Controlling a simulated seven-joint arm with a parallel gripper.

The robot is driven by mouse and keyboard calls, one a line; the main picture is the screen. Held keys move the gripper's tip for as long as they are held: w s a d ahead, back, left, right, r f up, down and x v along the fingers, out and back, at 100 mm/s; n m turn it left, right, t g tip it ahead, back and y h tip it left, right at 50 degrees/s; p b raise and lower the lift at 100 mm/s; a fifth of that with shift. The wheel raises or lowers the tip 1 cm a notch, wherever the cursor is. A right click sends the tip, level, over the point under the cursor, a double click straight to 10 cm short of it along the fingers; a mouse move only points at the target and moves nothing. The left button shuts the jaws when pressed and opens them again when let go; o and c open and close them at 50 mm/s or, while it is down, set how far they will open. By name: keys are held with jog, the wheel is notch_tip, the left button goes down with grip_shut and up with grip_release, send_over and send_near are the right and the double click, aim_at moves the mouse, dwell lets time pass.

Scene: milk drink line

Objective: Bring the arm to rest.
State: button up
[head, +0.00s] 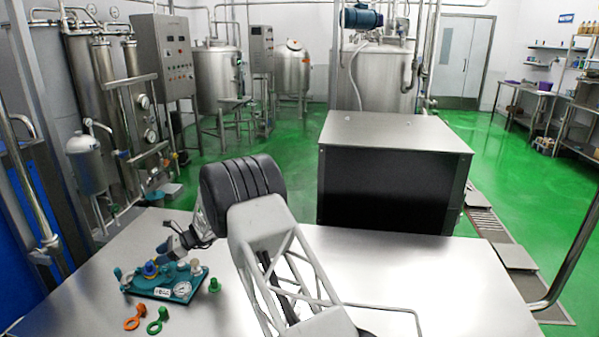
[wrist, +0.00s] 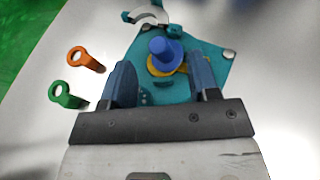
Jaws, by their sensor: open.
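My gripper (head: 174,246) is low over the teal board at the left of the metal table. In the wrist view its dark blue fingers (wrist: 161,66) are open and apart, with nothing gripped. A blue knob (wrist: 163,50) on a yellow ring appears between the fingers there, with clear gaps on both sides. The blue knob (head: 150,269) also shows in the head view, just left of and below the gripper. The teal board (head: 148,289) carries the knob, a round gauge (head: 182,289) and other fittings. My gripper hides part of the board's back edge.
An orange tag (head: 134,318) and a green tag (head: 158,321) lie in front of the board. A small green piece (head: 214,285) stands to its right. A big dark box with a metal top (head: 394,134) stands behind the table. The table's right half (head: 440,285) is mostly clear.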

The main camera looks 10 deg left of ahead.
jog(key=w+d+r+n+t+h, duration=0.1)
jog(key=d+r+n+t+h, duration=0.15)
jog(key=d+r, duration=1.85)
jog(key=s+d+r+n+t+h, duration=0.1)
jog(key=s+d+r, duration=0.2)
jog(key=d, duration=0.5)
jog(key=s+d+r+n+h, duration=0.15)
jog(key=d+r, duration=0.25)
jog(key=d, duration=0.5)
jog(key=s+d+r+n+t, duration=0.1)
jog(key=s+d+r, duration=0.2)
jog(key=d, duration=0.5)
jog(key=s+d+r+n+t+h, duration=0.2)
jog(key=s+d+r, duration=0.1)
jog(key=s+d, duration=1.2)
jog(key=s+d+r+n+t+h, duration=0.2)
jog(key=s+d+h, duration=0.1)
jog(key=s+d, duration=1.1)
jog(key=s+d+f+n+h, duration=0.1)
jog(key=s+d+f+h, duration=0.1)
jog(key=s+d, duration=0.6)
jog(key=shift+s+d+f+n+t, duration=0.3)
jog(key=shift+s+d+f+t, duration=0.15)
jog(key=shift+f, duration=0.1)
